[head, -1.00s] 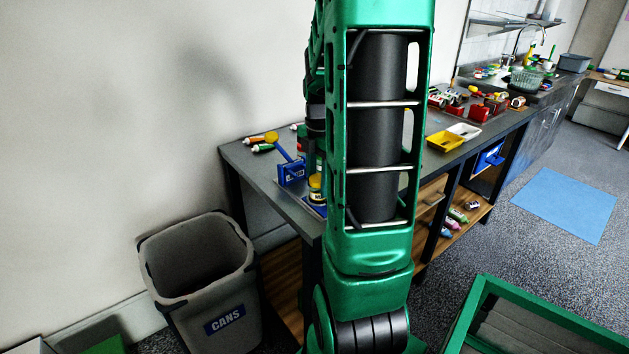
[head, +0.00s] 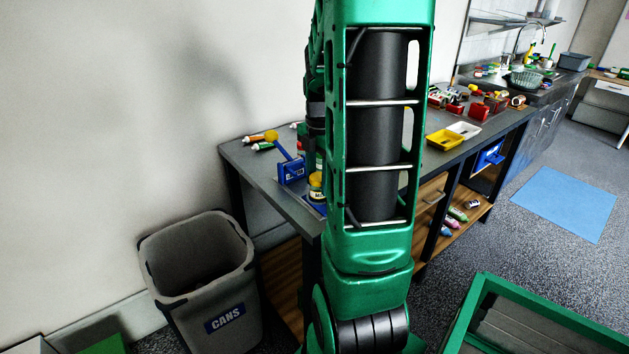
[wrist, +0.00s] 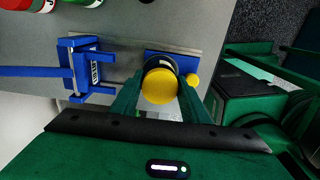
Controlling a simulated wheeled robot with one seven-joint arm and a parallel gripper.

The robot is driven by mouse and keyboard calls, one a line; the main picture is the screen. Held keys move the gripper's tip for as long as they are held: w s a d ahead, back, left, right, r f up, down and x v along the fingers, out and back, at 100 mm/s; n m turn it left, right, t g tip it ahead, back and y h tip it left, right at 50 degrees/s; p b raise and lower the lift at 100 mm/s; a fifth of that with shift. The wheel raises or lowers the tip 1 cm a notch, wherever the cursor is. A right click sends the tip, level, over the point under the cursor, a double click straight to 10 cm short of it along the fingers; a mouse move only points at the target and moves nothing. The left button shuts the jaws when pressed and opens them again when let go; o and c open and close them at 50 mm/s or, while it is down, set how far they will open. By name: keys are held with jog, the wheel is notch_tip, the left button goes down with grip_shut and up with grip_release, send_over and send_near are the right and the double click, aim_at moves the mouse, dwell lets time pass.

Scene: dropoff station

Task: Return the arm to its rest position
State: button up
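My gripper (wrist: 160,100) has two green fingers standing apart in the wrist view. A jar with a yellow lid (wrist: 159,86) is between them, and a slim gap shows beside the lid. In the head view the jar (head: 316,188) stands on the workbench's near end, partly behind my green arm. It is upright on or over a blue piece (wrist: 165,58); the exact contact is hidden. My raised arm (head: 375,180) fills the middle of the head view and hides most of the gripper.
A blue box with a handle (head: 291,172) stands close left of the jar. Tubes (head: 262,145) lie behind it on the workbench (head: 240,160). A grey CANS bin (head: 225,320) stands on the floor at left. Yellow (head: 444,139) and white trays (head: 464,129) are further right.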

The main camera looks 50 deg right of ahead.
jog(key=o, duration=0.3)
jog(key=shift+o, duration=0.2)
jog(key=shift+r, duration=3.55)
jog(key=s+a+f+m, duration=0.3)
jog(key=s+a+m, duration=1)
jog(key=m, duration=0.8)
jog(key=a, duration=0.3)
jog(key=shift+s+a+m, duration=0.3)
jog(key=shift+a+m, duration=0.1)
jog(key=shift+w, duration=0.1)
